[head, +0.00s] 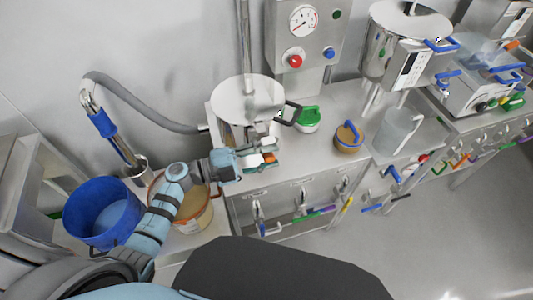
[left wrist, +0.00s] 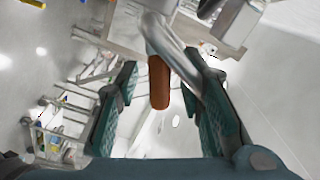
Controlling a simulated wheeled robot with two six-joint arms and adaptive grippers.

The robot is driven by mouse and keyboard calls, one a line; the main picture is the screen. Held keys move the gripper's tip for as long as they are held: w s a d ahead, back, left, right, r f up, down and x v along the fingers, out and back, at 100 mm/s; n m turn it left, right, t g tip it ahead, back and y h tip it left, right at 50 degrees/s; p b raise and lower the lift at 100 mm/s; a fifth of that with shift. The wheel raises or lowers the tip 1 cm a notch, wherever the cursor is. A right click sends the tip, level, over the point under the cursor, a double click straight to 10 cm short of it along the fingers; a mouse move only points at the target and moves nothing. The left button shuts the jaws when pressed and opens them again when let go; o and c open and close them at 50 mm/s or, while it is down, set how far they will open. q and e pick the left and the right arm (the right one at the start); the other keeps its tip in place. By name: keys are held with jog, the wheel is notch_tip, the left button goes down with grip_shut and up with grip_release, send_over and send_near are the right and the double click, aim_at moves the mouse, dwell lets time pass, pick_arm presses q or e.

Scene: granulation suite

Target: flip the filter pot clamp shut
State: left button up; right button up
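The filter pot (head: 235,132) is a steel vessel with a wide round lid (head: 240,100) and a dark side handle. It stands at the left end of the steel bench. The clamp's orange-brown grip (head: 269,157) is at its front, by my left gripper (head: 262,154). In the left wrist view, the grip (left wrist: 159,82) and a curved metal bar (left wrist: 177,52) lie between the spread fingers of my left gripper (left wrist: 163,85). The fingers are open, with a gap on the left of the grip. The clamp's latch end is hard to make out. My right gripper is not in view.
A green-topped tub (head: 308,120) and a brown tub with a blue handle (head: 348,137) stand on the bench right of the pot. A blue bucket (head: 103,213) and a cream bucket (head: 190,215) are left of it. A gauge panel (head: 305,40) rises behind.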

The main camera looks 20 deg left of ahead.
pick_arm(q)
grip_shut()
